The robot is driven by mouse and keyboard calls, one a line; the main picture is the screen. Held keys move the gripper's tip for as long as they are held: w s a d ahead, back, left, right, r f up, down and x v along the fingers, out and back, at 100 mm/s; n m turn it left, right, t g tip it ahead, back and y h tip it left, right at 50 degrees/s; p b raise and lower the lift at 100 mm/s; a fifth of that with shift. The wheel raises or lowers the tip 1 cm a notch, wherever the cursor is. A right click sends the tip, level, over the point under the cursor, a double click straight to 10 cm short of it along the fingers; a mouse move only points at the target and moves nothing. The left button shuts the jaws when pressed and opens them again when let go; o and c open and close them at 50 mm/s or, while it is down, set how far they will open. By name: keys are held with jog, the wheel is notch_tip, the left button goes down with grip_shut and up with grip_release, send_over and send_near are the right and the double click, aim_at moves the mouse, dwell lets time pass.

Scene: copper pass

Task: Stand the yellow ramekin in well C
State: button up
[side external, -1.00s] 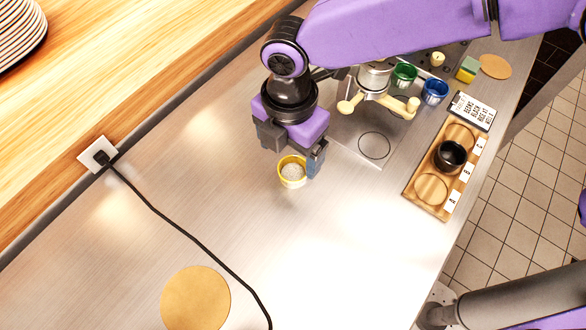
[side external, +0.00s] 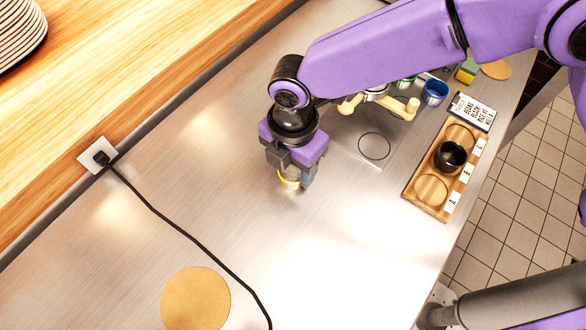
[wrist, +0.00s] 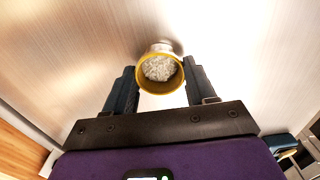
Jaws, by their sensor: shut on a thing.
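The yellow ramekin (side external: 289,180) holds white grains and is upright between my gripper's fingers. My gripper (side external: 291,178) is shut on it, low over the steel counter; I cannot tell whether its base touches the counter. In the wrist view the yellow ramekin (wrist: 160,89) sits between both fingers of my gripper (wrist: 160,84). The wooden tray (side external: 419,197) at the right has three round wells with letter tags. Well C (side external: 461,137) is the far one, by the C tag, and looks empty. A black ramekin (side external: 450,156) stands in the middle well, B.
A white order card (side external: 472,111) lies beyond the tray. A blue cup (side external: 434,92) and a machine with pale handles (side external: 409,108) stand behind. A black cord (side external: 185,233) crosses the counter near a round tan mat (side external: 195,299). The counter between ramekin and tray is mostly clear.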

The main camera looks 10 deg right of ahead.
jog(key=shift+r, duration=0.9)
jog(key=s+d+r, duration=0.7)
jog(key=d+r, duration=0.4)
jog(key=d, duration=0.1)
jog(key=s+d+r, duration=0.1)
jog(key=s+d, duration=0.1)
jog(key=d, duration=2.6)
jog(key=w+a+f, duration=0.1)
jog(key=w+f, duration=0.2)
jog(key=w, duration=0.1)
jog(key=w+a+f, duration=0.2)
jog(key=w+f, duration=0.1)
jog(key=w, duration=0.1)
jog(key=w+a+f, duration=0.2)
jog(key=w, duration=0.2)
jog(key=shift+a+f, duration=0.15)
jog(key=shift+f, duration=0.25)
jog(key=shift+w+a+f, duration=0.2)
jog(key=shift+w+f, duration=0.25)
jog(key=shift+f, duration=1.6)
